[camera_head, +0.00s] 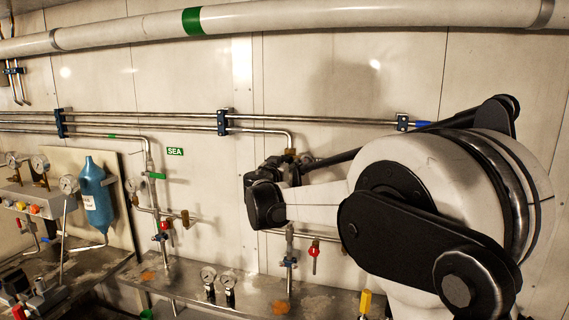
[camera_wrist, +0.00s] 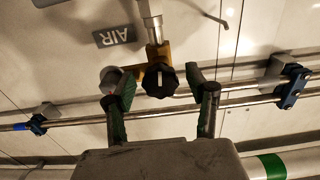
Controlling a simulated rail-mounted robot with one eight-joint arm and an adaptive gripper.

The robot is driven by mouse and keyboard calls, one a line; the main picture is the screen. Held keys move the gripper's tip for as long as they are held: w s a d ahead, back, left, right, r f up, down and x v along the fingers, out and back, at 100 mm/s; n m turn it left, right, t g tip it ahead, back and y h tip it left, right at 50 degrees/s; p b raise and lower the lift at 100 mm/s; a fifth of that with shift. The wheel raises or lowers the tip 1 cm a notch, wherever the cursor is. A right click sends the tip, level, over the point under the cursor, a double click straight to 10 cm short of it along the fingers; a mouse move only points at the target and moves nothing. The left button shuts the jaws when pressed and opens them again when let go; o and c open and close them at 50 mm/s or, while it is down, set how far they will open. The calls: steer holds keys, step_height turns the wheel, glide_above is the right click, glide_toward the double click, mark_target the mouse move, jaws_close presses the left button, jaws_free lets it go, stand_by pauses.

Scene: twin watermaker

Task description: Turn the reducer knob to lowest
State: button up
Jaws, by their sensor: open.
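The reducer knob (camera_wrist: 159,80) is black with a white pointer line and sits on a brass fitting (camera_wrist: 158,52) below a steel pipe in the wrist view. The line runs roughly up and down in that picture. My gripper (camera_wrist: 160,90) is open, with one dark green finger to the left of the knob and one to the right. There are gaps between knob and fingers; neither visibly touches it. A round gauge-like part (camera_wrist: 111,78) lies by the left fingertip. In the head view, my arm's end (camera_head: 268,195) is at the wall pipework and hides the knob.
Horizontal steel pipes (camera_wrist: 248,92) with blue clamps run behind the fingers. An AIR label (camera_wrist: 115,37) appears upside down. The head view shows a blue bottle (camera_head: 95,195), a red-handled valve (camera_head: 314,250) and gauges (camera_head: 208,275) above a stained metal bench (camera_head: 180,283).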

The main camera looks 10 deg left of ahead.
steer(key=shift+c, duration=0.2)
steer(key=c, duration=1.1)
steer(key=shift+n+b, duration=0.3)
